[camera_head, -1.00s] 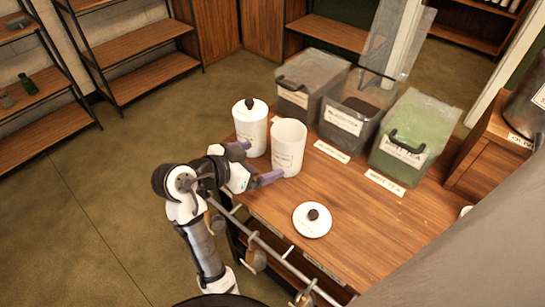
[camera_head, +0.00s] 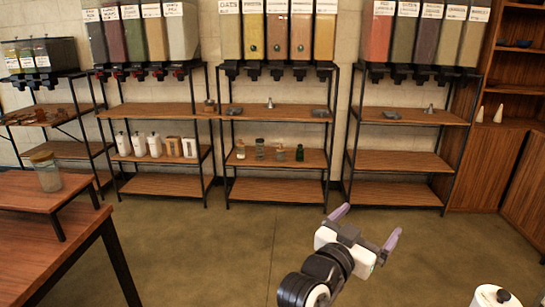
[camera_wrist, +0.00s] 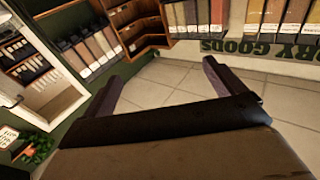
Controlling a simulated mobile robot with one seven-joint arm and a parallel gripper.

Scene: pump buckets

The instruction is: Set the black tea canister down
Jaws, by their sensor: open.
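My gripper (camera_head: 367,226) is open in the head view, held up over the floor in front of the shelves, with nothing between its purple fingers. In the wrist view its two dark fingers (camera_wrist: 166,84) stand wide apart and empty. A white lidded canister (camera_head: 488,304) with a black knob shows only its top at the bottom right of the head view, to the right of my gripper and apart from it. Its label is hidden, so I cannot tell whether it is the black tea canister. The uncovered white canister is out of view.
A wooden table (camera_head: 40,232) with a lidded glass jar (camera_head: 46,170) stands at the left. Black-framed shelves (camera_head: 275,188) with bulk dispensers (camera_head: 275,32) and several bottles line the back wall. The floor (camera_head: 210,245) between is clear.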

